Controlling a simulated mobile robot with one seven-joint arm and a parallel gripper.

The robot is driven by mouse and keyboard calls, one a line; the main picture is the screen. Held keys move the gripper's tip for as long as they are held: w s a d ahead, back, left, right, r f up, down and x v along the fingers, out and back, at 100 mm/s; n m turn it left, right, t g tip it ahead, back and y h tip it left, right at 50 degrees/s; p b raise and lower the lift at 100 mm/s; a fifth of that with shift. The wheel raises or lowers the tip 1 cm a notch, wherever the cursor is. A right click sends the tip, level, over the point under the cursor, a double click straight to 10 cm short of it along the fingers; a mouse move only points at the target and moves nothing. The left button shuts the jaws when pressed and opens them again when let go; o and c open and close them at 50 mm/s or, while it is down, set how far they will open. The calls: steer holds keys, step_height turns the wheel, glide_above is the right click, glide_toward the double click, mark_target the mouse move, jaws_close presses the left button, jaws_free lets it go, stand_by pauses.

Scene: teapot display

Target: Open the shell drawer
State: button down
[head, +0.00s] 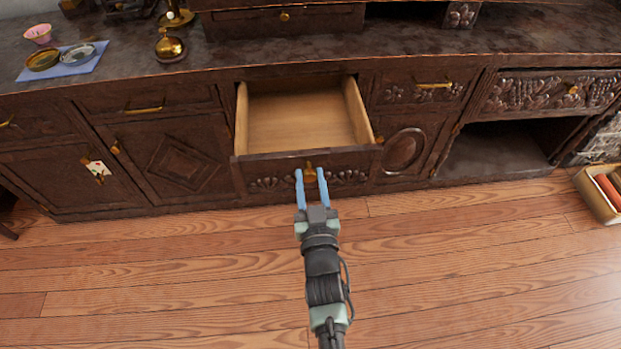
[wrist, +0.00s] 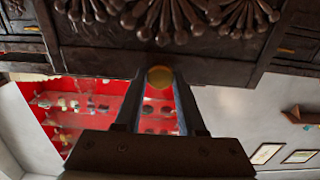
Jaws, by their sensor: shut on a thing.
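The shell drawer (head: 283,168) is pulled out of the dark wooden cabinet in the head view. Its light wooden inside is empty, and its dark front has carved shell shapes. In the wrist view, the carved drawer front (wrist: 160,60) spans the top of the picture. My gripper (head: 311,176) is at the middle of the drawer front, with its blue fingers on either side of the brass knob (head: 309,168). The knob also shows between the fingertips in the wrist view (wrist: 160,77). My gripper is shut on this knob.
The cabinet top (head: 120,65) carries a brass pot (head: 170,47) and a blue cloth (head: 64,63) with small dishes. An open box (head: 598,195) stands on the floor at the far right. The wooden floor (head: 450,260) in front is clear.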

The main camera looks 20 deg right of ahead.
stand_by(0.3)
steer(key=c, duration=0.5)
jaws_free()
steer(key=p+v, duration=0.2)
steer(key=v, duration=1.1)
steer(key=shift+p, duration=0.3)
steer(key=shift+w, duration=0.1)
